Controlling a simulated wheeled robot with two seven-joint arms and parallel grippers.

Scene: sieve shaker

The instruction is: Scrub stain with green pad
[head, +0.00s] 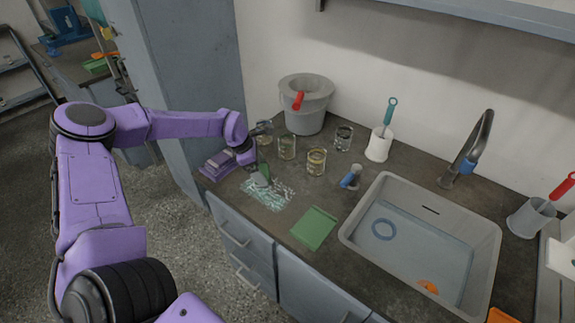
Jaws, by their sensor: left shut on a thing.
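A pale, whitish-teal stain (272,197) is spread on the dark countertop near its front edge. My left gripper (258,168) comes in from the left over the stain's upper edge, pointing down. It is shut on a small green pad (264,173), which is at the stain's upper edge; whether it touches the counter is hard to tell. The gripper's fingers are small and partly hidden here. A flat green square (314,228) lies on the counter to the right of the stain. My right gripper is not in view.
Glass beakers (316,161) stand behind the stain, near a grey bucket (305,105) with a red handle. A purple stack (218,165) lies left of the stain. A blue-and-grey item (350,178) stands by the sink (352,233). A white brush holder (378,146) is farther back.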

